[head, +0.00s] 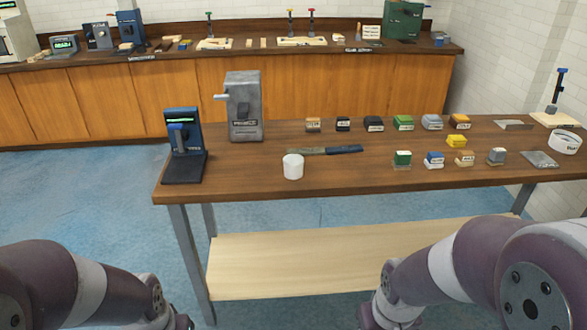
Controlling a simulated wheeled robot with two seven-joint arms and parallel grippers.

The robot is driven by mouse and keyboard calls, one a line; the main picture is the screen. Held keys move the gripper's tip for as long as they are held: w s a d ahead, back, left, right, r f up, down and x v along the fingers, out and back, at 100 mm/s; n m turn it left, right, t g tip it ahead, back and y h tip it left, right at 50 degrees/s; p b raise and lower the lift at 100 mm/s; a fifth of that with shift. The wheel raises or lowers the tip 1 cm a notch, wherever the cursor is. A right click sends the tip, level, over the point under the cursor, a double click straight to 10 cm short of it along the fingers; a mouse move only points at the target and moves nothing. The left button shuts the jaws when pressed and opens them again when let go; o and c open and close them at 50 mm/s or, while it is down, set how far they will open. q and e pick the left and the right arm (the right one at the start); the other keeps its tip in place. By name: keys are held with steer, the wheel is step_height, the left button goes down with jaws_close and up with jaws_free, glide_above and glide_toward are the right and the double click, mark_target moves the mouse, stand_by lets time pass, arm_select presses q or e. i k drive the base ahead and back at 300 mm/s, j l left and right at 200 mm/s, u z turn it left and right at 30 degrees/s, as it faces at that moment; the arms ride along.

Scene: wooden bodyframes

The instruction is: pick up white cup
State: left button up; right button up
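A white cup (293,167) stands upright near the front edge of the wooden table (330,186), left of the table's middle. My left arm comes in at the bottom left and my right arm at the bottom right. Both arms are below and in front of the table, well apart from the cup. Neither gripper shows; both are outside the bottom of the picture.
A dark blue device (184,150) and a grey machine (244,107) stand left of the cup. A dark flat tool (335,150) lies just behind it. Several small labelled blocks (403,158) and a white round container (565,142) are to the right. Bare tabletop surrounds the cup's front.

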mark_target(294, 163)
steer(key=i+j, duration=0.15)
steer(key=i, duration=0.3)
steer(key=i+j, duration=0.2)
steer(key=i, duration=0.25)
steer(key=i+j, duration=0.15)
steer(key=i, duration=0.25)
steer(key=z, duration=0.05)
